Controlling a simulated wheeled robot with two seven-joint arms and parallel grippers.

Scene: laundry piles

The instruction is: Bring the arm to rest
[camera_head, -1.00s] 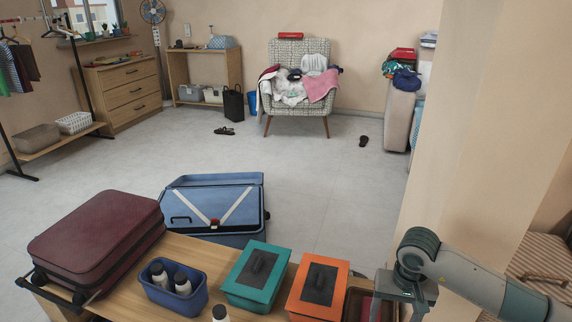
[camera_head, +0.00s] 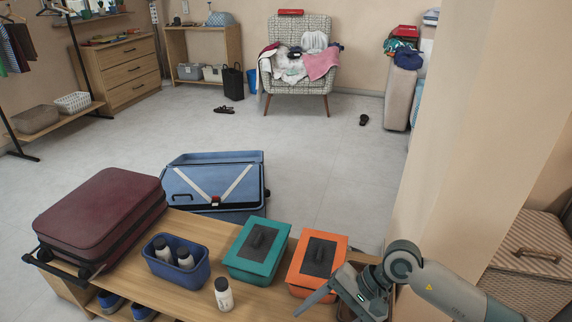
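My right arm comes in from the lower right. Its gripper (camera_head: 332,312) hangs over the bench's right end, by the near right side of the orange box (camera_head: 334,246), tilted down and to the left. Its fingers look spread apart, with nothing seen held between them; their lower ends are partly cut off by the picture's bottom edge. My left arm and gripper are not in view.
The wooden bench (camera_head: 205,300) carries a maroon suitcase (camera_head: 105,215), a blue bin (camera_head: 160,268) with bottles, a white bottle (camera_head: 223,294) and a teal box (camera_head: 258,250). An open blue suitcase (camera_head: 215,185) is behind. A wall pillar (camera_head: 470,150) stands right.

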